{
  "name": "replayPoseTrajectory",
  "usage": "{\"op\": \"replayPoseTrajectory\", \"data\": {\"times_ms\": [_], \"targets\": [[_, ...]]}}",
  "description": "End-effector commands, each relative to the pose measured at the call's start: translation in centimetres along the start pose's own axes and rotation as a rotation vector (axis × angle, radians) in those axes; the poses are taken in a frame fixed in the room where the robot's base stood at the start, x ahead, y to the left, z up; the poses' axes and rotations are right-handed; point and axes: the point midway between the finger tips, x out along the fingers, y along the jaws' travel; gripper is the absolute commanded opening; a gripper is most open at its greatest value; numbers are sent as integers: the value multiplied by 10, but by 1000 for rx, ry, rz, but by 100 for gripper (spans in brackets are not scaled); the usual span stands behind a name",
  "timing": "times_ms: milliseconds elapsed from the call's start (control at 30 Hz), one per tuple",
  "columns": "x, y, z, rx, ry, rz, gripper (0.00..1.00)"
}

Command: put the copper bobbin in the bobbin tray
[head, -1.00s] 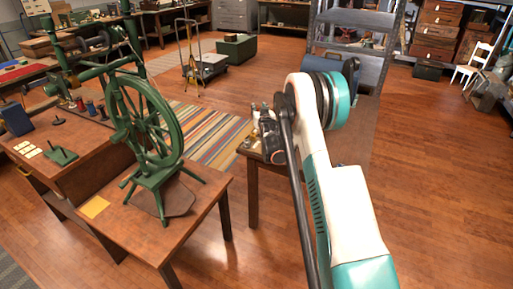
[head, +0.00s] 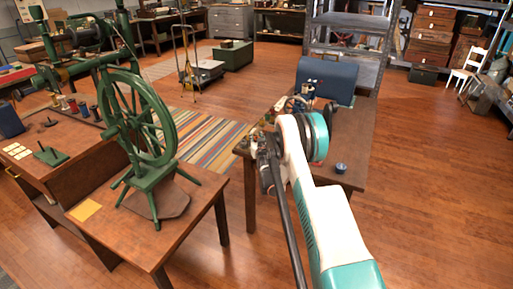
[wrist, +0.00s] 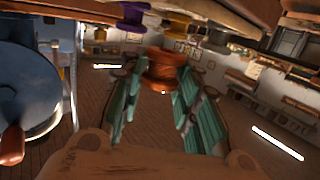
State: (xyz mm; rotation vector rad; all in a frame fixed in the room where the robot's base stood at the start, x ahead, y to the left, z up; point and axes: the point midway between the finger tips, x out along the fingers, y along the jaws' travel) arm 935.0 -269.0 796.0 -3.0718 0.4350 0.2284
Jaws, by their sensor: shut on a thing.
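The copper bobbin (wrist: 162,68) is between the teal fingers of my gripper (wrist: 160,85) in the wrist view. My gripper is shut on it, and it is clear of the table. In the head view my arm hides the bobbin; the dark wrist part shows over the near left of the right-hand table (head: 352,150). A purple bobbin (wrist: 133,14) and a yellow one (wrist: 178,25) show at the top of the wrist view, beyond the fingers. I cannot tell which thing is the bobbin tray; several bobbins (head: 72,104) stand in a row on the left bench.
A blue case (head: 328,80) stands at the back of the right-hand table, with small items before it. A green spinning wheel (head: 140,120) stands on the left table.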

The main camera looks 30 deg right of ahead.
Motion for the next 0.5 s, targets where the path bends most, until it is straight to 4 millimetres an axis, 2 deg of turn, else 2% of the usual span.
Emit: {"op": "replayPoseTrajectory", "data": {"times_ms": [200, 500], "targets": [[5, 0, 33, 0, 0, 0, 8], [5, 0, 36, 0, 0, 0, 8]]}}
